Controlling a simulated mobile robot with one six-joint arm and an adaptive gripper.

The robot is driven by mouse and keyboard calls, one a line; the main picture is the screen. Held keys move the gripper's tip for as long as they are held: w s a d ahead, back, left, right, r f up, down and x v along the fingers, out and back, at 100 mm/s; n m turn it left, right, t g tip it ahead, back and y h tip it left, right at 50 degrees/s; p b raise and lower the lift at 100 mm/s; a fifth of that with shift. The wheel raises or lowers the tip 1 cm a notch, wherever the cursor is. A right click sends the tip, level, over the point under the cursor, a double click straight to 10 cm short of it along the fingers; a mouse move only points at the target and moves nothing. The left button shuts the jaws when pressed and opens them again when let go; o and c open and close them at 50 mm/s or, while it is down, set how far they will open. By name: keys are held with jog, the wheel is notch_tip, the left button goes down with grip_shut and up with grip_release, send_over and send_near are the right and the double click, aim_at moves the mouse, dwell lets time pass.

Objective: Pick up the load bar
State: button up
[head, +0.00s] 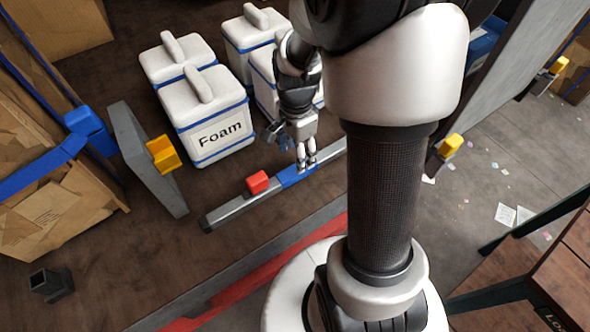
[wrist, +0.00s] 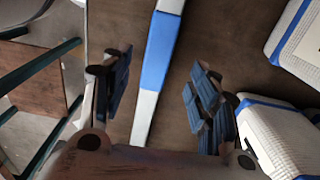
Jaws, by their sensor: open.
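The load bar (head: 232,210) is a long grey bar with a blue middle band, lying on the dark floor in front of the white foam boxes. In the wrist view the load bar (wrist: 157,60) runs lengthwise up the picture, with its blue band in the middle. My gripper (head: 306,165) is over the blue band in the head view. In the wrist view my gripper (wrist: 157,95) is open, with a dark padded finger on each side of the bar. The fingers do not visibly touch it. The exact height above the bar is hard to tell.
A red block (head: 257,182) is on or right against the bar, left of my gripper. White boxes, one marked Foam (head: 215,115), stand close behind. A grey panel with a yellow clip (head: 163,155) stands at left, near a large carton (head: 40,185).

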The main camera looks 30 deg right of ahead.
aim_at(288, 177)
jog(key=shift+s+d+f+b, duration=0.1)
jog(key=shift+f+b, duration=0.5)
jog(key=shift+f, duration=1.2)
jog(key=shift+d+f+b, duration=0.1)
jog(key=shift+f+b, duration=0.45)
jog(key=shift+f, duration=1.25)
grip_shut()
jog(key=shift+r, duration=0.1)
